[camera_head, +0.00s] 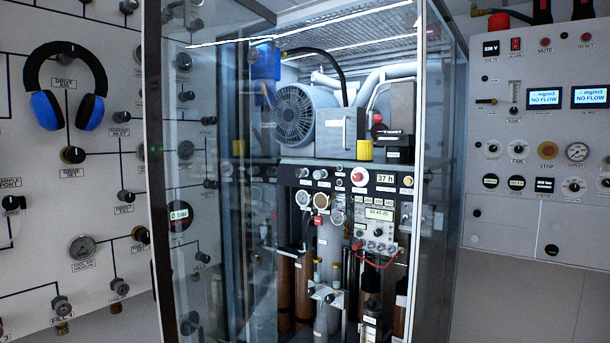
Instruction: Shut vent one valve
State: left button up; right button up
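I cannot pick out a valve labelled vent one; many labels are too small or are cut off at the edge. The white panel at the left carries several black valve knobs, among them the drive air knob (72,155), the direct fill knob (125,196) and the sample port knob (13,202). Fittings with metal ends sit low on this panel, such as the one over the fill 4 label (62,306). Neither my left nor my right gripper shows in the head view.
A glass-walled cabinet (155,180) with a compressor (294,115) and brown cylinders stands in the middle. Blue-cupped ear defenders (66,85) hang on the left panel. A control panel (540,215) with two no-flow displays is at the right.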

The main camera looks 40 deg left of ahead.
aim_at(299, 173)
jog(key=u, duration=1.25)
